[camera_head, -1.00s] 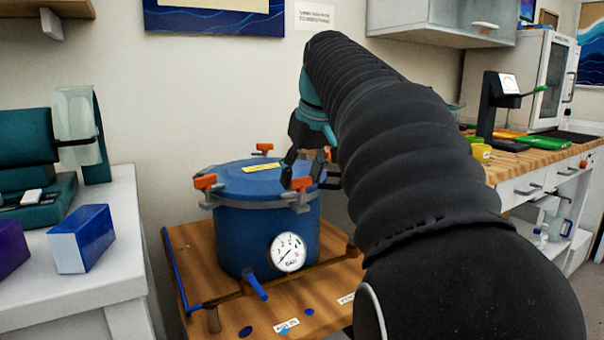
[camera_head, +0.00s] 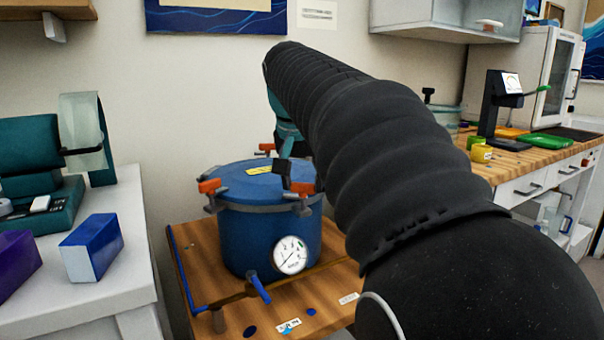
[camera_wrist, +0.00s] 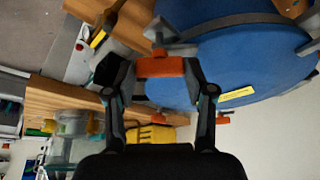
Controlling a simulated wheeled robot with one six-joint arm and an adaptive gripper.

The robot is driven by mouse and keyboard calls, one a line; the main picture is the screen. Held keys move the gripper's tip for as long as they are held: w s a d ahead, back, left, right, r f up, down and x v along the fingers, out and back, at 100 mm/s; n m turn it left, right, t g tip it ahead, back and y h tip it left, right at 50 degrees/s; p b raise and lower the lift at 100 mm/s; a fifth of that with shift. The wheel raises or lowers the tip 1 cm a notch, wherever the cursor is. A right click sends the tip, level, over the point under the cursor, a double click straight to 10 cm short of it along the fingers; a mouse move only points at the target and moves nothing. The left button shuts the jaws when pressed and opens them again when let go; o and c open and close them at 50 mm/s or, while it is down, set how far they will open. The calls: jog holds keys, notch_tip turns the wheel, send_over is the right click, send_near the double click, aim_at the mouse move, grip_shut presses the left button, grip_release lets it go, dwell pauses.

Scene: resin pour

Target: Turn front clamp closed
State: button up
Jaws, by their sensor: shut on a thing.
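The blue pressure pot (camera_head: 265,235) stands on a wooden board with its blue lid (camera_head: 240,178) on. Orange-handled clamps sit around the lid rim. The front clamp (camera_head: 302,188) is at the right front of the rim, beside a dark finger of my gripper (camera_head: 290,170). In the wrist view, the orange handle of this clamp (camera_wrist: 162,68) lies between the two fingers of my gripper (camera_wrist: 158,75), which is shut on it. My arm hides the right side of the pot and most of the gripper in the head view.
Another clamp (camera_head: 210,187) sits at the lid's left, and one more (camera_head: 266,148) at the back. A pressure gauge (camera_head: 290,256) and blue valve handle (camera_head: 259,287) stick out in front. A white table with boxes (camera_head: 92,248) is left; a wooden-topped bench (camera_head: 530,155) is right.

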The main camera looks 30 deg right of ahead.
jog(key=m, duration=0.2)
jog(key=m+g+h, duration=0.1)
jog(key=m, duration=0.1)
jog(key=shift+w+m+g, duration=0.1)
jog(key=shift+m+g, duration=0.2)
jog(key=m+g, duration=0.1)
jog(key=m, duration=0.3)
jog(key=shift+w+a+m+g, duration=0.1)
jog(key=shift+m+g, duration=0.3)
jog(key=o, duration=1.2)
jog(key=shift+c, duration=0.2)
jog(key=v, duration=0.7)
jog(key=shift+a+r, duration=0.15)
jog(key=shift+a, duration=0.05)
